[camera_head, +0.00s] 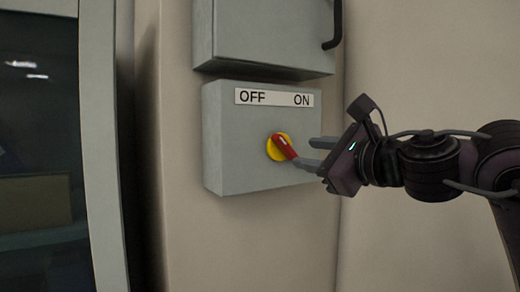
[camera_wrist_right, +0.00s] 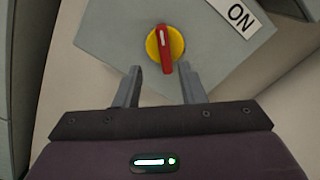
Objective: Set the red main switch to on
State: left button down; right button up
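The red main switch (camera_head: 286,148) is a red handle on a round yellow disc (camera_head: 272,151), set on the front of a grey box (camera_head: 236,150). In the head view the handle slants from upper left to lower right, and the white mark near its upper left end points toward OFF. In the right wrist view the red handle (camera_wrist_right: 166,50) stands nearly upright. My right gripper (camera_head: 303,152) is open, just right of the handle. In the right wrist view its two fingers (camera_wrist_right: 158,70) stand apart, with the handle's lower end near the gap. My left gripper is out of view.
A white label (camera_head: 275,97) reads OFF at left and ON at right. A larger grey cabinet (camera_head: 260,35) with a dark handle (camera_head: 336,25) hangs just above the box. A door frame with dark glass (camera_head: 38,120) stands at the left. The wall below the box is bare.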

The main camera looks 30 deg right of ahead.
aim_at(288, 147)
jog(key=shift+n, duration=0.4)
jog(key=w, duration=0.2)
jog(key=w+p, duration=0.1)
jog(key=w, duration=0.1)
jog(key=w+p, duration=0.1)
jog(key=w, duration=0.1)
jog(key=shift+a+r, duration=0.2)
jog(key=shift+r, duration=0.1)
jog(key=shift+w+f, duration=0.1)
jog(key=shift+w, duration=0.4)
jog(key=shift+s, duration=0.1)
jog(key=shift+c, duration=0.3)
grip_shut()
